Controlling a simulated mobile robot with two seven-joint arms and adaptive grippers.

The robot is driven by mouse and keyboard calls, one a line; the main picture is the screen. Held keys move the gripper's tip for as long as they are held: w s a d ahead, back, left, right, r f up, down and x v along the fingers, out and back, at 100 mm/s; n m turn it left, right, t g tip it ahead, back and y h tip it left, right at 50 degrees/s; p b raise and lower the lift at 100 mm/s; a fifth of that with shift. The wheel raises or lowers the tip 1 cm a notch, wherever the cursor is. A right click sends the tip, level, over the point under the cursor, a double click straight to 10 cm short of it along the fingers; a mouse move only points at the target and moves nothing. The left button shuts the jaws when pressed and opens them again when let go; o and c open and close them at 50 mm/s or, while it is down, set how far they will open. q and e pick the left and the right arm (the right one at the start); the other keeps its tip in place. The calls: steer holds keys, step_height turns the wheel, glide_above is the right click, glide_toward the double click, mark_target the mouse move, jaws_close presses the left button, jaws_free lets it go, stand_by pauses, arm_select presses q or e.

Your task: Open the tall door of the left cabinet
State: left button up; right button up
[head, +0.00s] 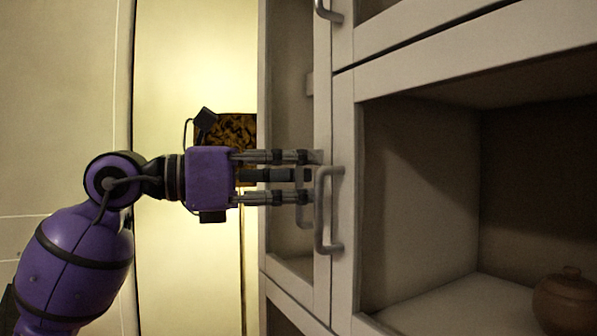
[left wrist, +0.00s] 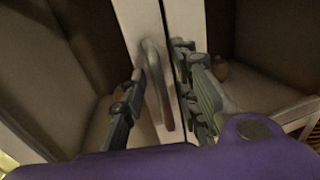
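The tall cabinet door (head: 293,90) with a framed, see-through panel stands left of centre in the head view and looks closed. Its upright grey handle (head: 304,215) is partly hidden by my fingers; it also shows in the left wrist view (left wrist: 155,75). My left gripper (head: 305,177) is level with the upper part of the handles. Its fingers are spread, with the handle between them in the wrist view. I cannot tell whether they touch it. My right gripper is not in view.
A second upright handle (head: 322,210) sits just right of my fingertips, on the neighbouring door. Behind that door's frame a brown pot (head: 566,300) stands on a shelf. Another handle (head: 328,12) is above. A dark patterned picture (head: 238,130) hangs behind my gripper.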

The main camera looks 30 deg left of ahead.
arm_select(q)
steer(key=shift+w, duration=0.15)
jaws_close()
stand_by(0.5)
